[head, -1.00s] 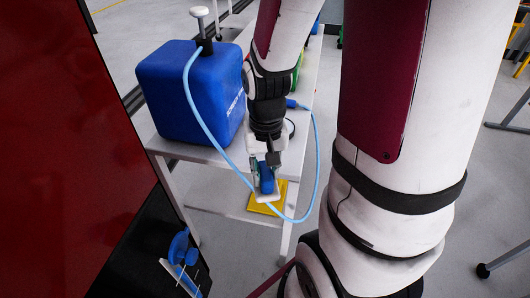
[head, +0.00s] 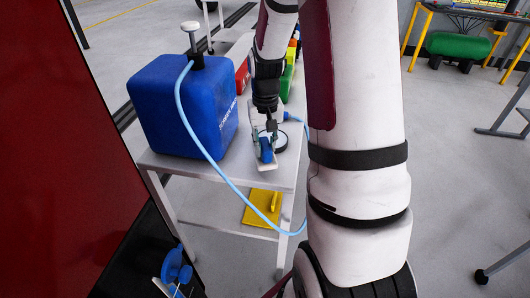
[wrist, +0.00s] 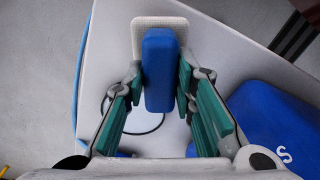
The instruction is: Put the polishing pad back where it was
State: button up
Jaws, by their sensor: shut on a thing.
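The polishing pad has a blue grip (wrist: 160,75) and a white base (wrist: 150,22). In the head view, the pad (head: 266,158) is over the near right part of the white table (head: 208,172). My gripper (head: 268,138) points down and is shut on the blue grip. In the wrist view, its green-lined fingers (wrist: 163,90) stand on both sides of the grip. The pad's white end lies near the table's corner in that view. I cannot tell whether the base touches the tabletop.
A blue tank (head: 184,118) with a white-handled pump stands left of the pad. Its light blue hose (head: 192,120) loops down past the table's front. A round dark-rimmed item (head: 280,141) is beside the pad. A yellow item (head: 262,208) lies below the tabletop. A red panel (head: 35,130) is at left.

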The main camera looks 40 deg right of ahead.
jog(key=shift+a+f, duration=0.1)
jog(key=shift+f, duration=1.45)
jog(key=shift+s+f, duration=0.1)
jog(key=o, duration=1)
jog(key=shift+o, duration=0.2)
